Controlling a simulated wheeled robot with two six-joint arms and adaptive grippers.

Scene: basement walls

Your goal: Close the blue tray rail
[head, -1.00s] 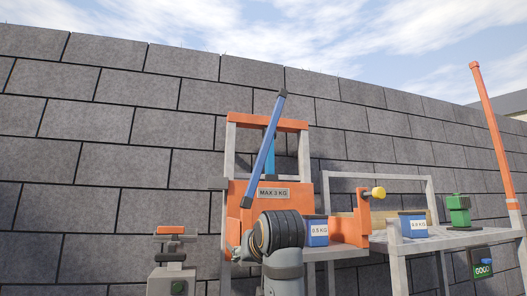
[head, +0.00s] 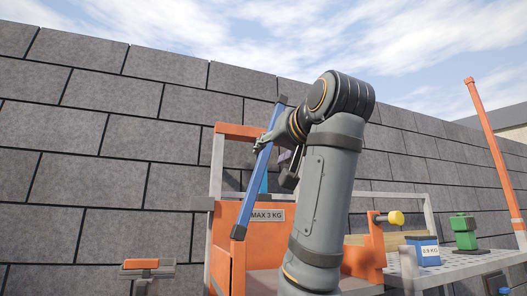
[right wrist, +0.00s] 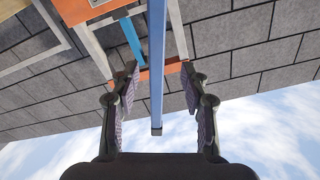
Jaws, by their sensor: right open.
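The blue tray rail (head: 255,185) is a long bar with dark ends. It stands steeply tilted in front of the orange tray unit (head: 226,245) with its MAX 3 KG label, its top leaning right. My right gripper (head: 275,158) is open at the upper part of the rail, partly hidden by its own wrist. In the right wrist view the rail (right wrist: 157,50) runs between the two spread fingers of the gripper (right wrist: 160,78), with a gap on both sides. My left gripper is not in view.
My right arm covers part of the tray unit. On the right are a yellow knob (head: 396,218), a blue 0.9 KG box (head: 428,252), a green device (head: 464,232) and an orange post (head: 494,150). An orange-topped clamp (head: 141,264) stands lower left. A block wall (head: 90,160) is behind.

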